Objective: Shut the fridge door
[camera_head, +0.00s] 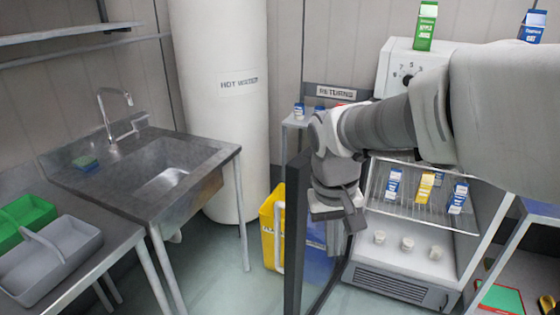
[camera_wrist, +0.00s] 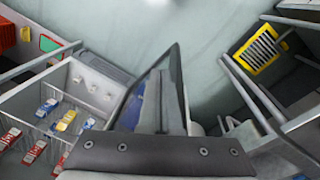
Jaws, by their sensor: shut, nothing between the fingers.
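The white fridge (camera_head: 466,246) stands at the right with its front open. Cartons sit on its wire shelf (camera_head: 400,208) and several small white cups stand below. It also shows at the left of the wrist view (camera_wrist: 93,88). Its dark-framed door (camera_head: 294,240) stands swung out to the left, well away from the opening; the frame also shows in the wrist view (camera_wrist: 176,65). My gripper (camera_head: 350,222) is shut and empty, pointing down beside the door in the picture. It overlaps the door's area, and I cannot tell whether it touches it.
A sink counter (camera_head: 150,190) and a grey caddy (camera_head: 60,255) are at the left. A white hot water tank (camera_head: 225,120) and yellow bin (camera_head: 268,230) stand behind the door. A blue-edged table (camera_head: 535,210) is right of the fridge. Floor left of the door is clear.

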